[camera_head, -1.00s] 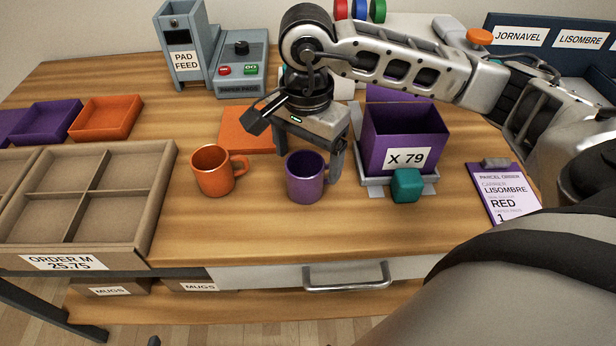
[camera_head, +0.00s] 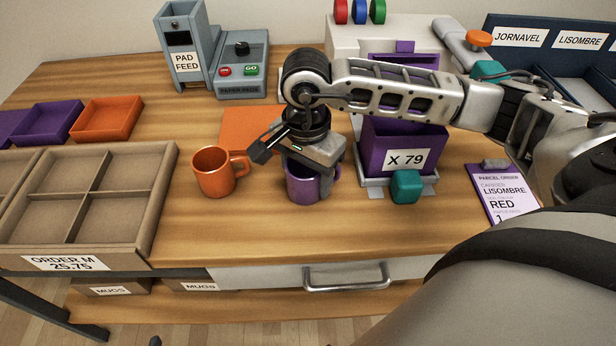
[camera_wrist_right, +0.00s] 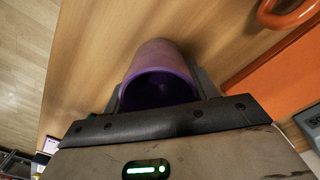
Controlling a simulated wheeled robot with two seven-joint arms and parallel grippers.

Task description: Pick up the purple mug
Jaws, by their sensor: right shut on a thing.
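The purple mug (camera_head: 303,188) stands upright on the wooden table, to the right of the orange mug. My right gripper (camera_head: 308,175) has come down over it from above and is shut on it; the gripper hides the mug's upper part. In the right wrist view the mug (camera_wrist_right: 160,72) shows between the jaws, its dark open mouth toward the camera. The gripper body (camera_wrist_right: 160,125) covers the near part of it. I cannot see any gap under the mug. My left gripper is not in view.
The orange mug (camera_head: 213,172) stands close by on the left. A purple box (camera_head: 376,150) marked X 79 and a teal block (camera_head: 406,187) stand on the right. A divided cardboard tray (camera_head: 155,200) lies at left. Table in front of the mugs is clear.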

